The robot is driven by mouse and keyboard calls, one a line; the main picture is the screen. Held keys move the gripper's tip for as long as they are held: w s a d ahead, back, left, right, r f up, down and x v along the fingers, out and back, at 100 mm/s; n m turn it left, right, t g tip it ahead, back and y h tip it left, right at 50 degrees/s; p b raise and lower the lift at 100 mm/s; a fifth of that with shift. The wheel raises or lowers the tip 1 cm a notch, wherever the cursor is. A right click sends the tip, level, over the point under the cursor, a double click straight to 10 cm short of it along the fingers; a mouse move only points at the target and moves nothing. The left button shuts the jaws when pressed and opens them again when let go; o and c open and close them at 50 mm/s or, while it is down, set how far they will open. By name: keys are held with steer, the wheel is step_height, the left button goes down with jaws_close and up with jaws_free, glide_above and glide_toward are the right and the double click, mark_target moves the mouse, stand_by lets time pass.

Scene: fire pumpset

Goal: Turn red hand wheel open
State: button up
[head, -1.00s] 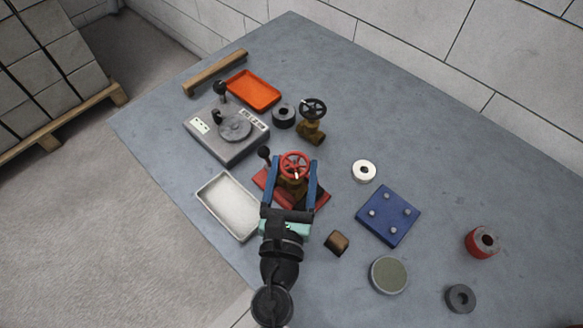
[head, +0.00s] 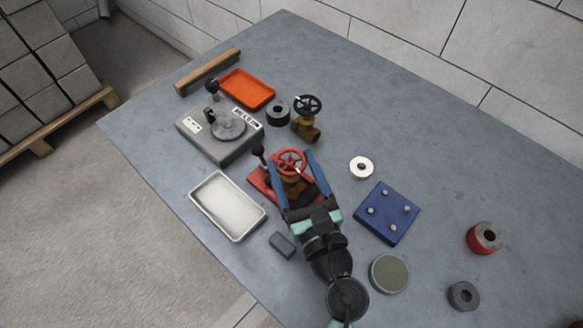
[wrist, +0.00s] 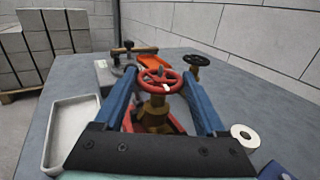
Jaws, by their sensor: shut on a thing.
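The red hand wheel (head: 291,151) tops a brass valve (head: 292,186) on a red base (head: 259,181). My gripper (head: 290,158) comes from the lower right, its two blue fingers on opposite sides of the wheel, shut on it. In the wrist view the red wheel (wrist: 152,73) sits between the fingertips of my gripper (wrist: 160,77), with the brass valve body (wrist: 155,112) below. A pale mark shows on the wheel. The exact finger contact is too small to see. My gripper hides part of the base.
A black-wheeled valve (head: 305,124) stands behind. A black-knobbed lever (head: 258,151) rises close left of the wheel. A white tray (head: 205,207), dark block (head: 282,245), blue plate (head: 384,226) and white ring (head: 361,168) lie around. The table's right side has free room.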

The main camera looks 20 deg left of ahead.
steer(key=n+g+y+b, duration=0.1)
steer(key=g, duration=0.1)
steer(key=n+g+y+b, duration=0.1)
steer(key=n+y, duration=0.1)
steer(key=w+n+g+y+b, duration=0.1)
steer(key=g, duration=0.1)
steer(key=shift+d+n+g+y, duration=0.3)
steer(key=shift+d, duration=0.05)
steer(key=n+g+y+b, duration=0.1)
steer(key=n+g+b, duration=0.2)
steer(key=g+b, duration=0.1)
steer(key=shift+w+f+g+b, duration=0.1)
steer(key=shift+f+g+b, duration=0.05)
steer(key=shift+g+b, duration=0.25)
steer(key=shift+n+g+y+b, duration=0.3)
steer(key=shift+n+g+b, duration=0.35)
steer(key=shift+g, duration=0.15)
steer(key=shift+a+r, duration=0.1)
steer(key=shift+r, duration=0.1)
steer(key=o, duration=1.3)
steer(key=d, duration=0.4)
steer(key=d+b, duration=0.1)
steer(key=d, duration=0.3)
steer(key=s+d+b, duration=0.1)
steer(key=d, duration=0.4)
